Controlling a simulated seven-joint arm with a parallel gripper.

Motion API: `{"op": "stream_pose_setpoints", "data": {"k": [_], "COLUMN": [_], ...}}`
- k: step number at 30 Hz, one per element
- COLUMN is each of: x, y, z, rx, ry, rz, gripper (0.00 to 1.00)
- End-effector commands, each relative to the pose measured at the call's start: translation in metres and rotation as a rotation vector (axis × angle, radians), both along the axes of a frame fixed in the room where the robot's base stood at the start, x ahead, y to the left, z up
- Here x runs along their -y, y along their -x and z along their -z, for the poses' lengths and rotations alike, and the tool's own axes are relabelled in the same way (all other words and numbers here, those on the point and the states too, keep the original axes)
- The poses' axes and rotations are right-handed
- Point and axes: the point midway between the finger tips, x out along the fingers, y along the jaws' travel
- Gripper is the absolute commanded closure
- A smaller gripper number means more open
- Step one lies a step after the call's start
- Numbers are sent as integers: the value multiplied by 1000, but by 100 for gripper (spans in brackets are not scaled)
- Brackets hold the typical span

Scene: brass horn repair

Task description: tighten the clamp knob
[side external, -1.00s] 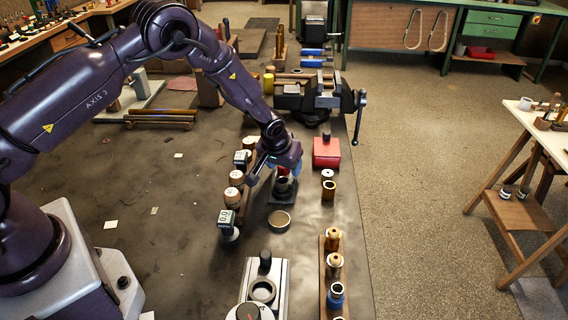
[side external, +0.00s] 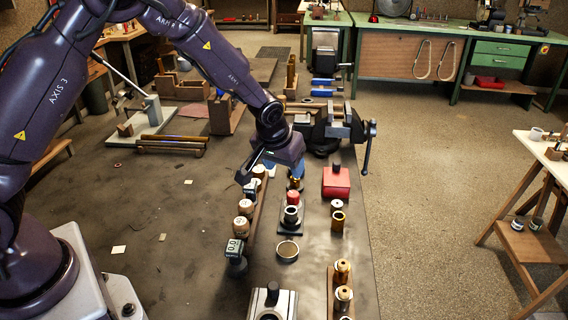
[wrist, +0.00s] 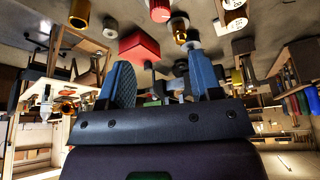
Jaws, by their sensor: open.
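My gripper (side external: 285,172) has two blue fingers pointing down, apart and with nothing visible held between them. It is over the bench, just behind a small black stand (side external: 290,228) carrying a dark ring-shaped part (side external: 291,214). The fingers also show in the wrist view (wrist: 160,60). A metal fixture with an upright black knob (side external: 272,290) is cut off at the bottom of the side view, well in front of my gripper. I cannot tell whether this is the clamp knob. A round red-topped piece (wrist: 160,10) shows at the top of the wrist view.
A red block (side external: 336,182) with a black handle stands right of my gripper, with brass cylinders (side external: 338,220) in front. A bench vise (side external: 335,130) is behind. A row of wooden-topped pieces (side external: 243,226) and a shallow ring (side external: 287,250) are nearby.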

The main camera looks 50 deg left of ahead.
Motion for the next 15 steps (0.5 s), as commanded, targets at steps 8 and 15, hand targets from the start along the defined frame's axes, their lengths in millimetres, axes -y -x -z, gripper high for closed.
{"op": "stream_pose_setpoints", "data": {"k": [8, 15], "x": [2, 13], "y": [0, -7], "z": [0, 25], "rx": [0, -32], "ry": [-1, -186], "rz": [4, 182], "gripper": [41, 41]}}
